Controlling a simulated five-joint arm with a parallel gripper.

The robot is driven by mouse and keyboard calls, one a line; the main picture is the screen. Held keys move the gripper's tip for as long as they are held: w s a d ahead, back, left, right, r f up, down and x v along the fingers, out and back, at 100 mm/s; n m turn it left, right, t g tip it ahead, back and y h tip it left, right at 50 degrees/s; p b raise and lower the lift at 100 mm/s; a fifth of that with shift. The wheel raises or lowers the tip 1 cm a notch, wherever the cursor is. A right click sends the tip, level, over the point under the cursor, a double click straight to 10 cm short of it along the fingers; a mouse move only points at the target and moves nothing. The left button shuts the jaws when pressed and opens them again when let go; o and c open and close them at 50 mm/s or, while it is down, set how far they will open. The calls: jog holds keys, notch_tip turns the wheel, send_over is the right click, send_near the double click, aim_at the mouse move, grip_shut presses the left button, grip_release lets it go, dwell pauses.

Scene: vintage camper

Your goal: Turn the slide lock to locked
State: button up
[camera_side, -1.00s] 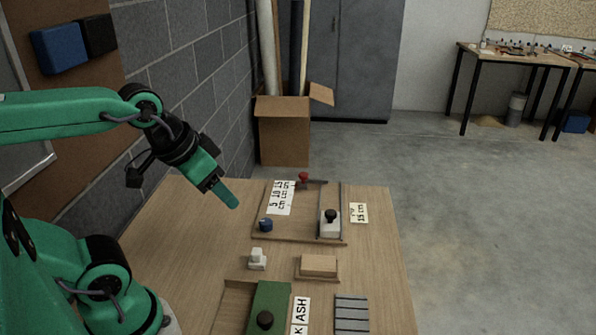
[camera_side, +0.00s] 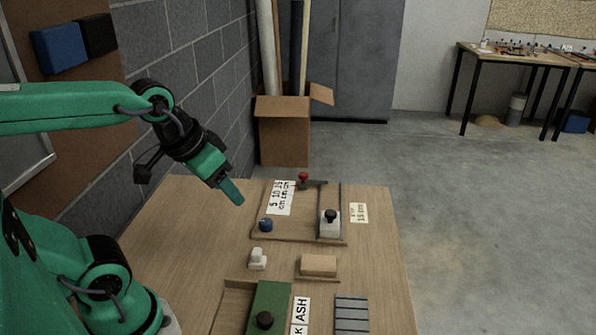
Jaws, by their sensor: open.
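My gripper (camera_side: 238,196) is in the air over the left part of the wooden table, left of the board fixture. It points down and right, is open, and nothing shows between its fingers. A white slider block with a black knob (camera_side: 330,220) sits on a rail at the right of the fixture. A blue knob (camera_side: 266,225) is at the fixture's near left corner and a red knob (camera_side: 303,178) at its far edge. A small white piece (camera_side: 257,259) stands in front of the fixture. I cannot tell which of these is the slide lock, or its state.
A green panel with a black knob (camera_side: 264,320) lies at the table's near edge, beside an ASH label (camera_side: 301,313) and a grey slatted piece (camera_side: 351,314). A wooden block (camera_side: 318,265) sits mid-table. A block wall (camera_side: 205,100) stands close behind my arm.

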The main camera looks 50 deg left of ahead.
jog(key=w+a+f+n+g, duration=0.2)
jog(key=w+f+n, duration=0.1)
jog(key=w, duration=0.2)
jog(key=w+a+f+n+g, duration=0.1)
jog(key=w+a+f+n, duration=0.15)
jog(key=w, duration=0.25)
jog(key=n+g, duration=0.2)
jog(key=n, duration=0.3)
send_near(266, 222)
jog(key=shift+w+d, duration=0.15)
jog(key=shift+d, duration=0.15)
jog(key=shift+w+a+f+g, duration=0.2)
jog(key=shift+f+g, duration=0.1)
jog(key=shift+f, duration=0.15)
jog(key=shift+s+a+f, duration=0.1)
jog(key=shift+s+f, duration=0.05)
jog(key=shift+f, duration=1.75)
jog(key=shift+s+f, duration=0.1)
jog(key=shift+f, duration=1.85)
jog(key=shift+c, duration=0.4)
jog(key=c, duration=0.9)
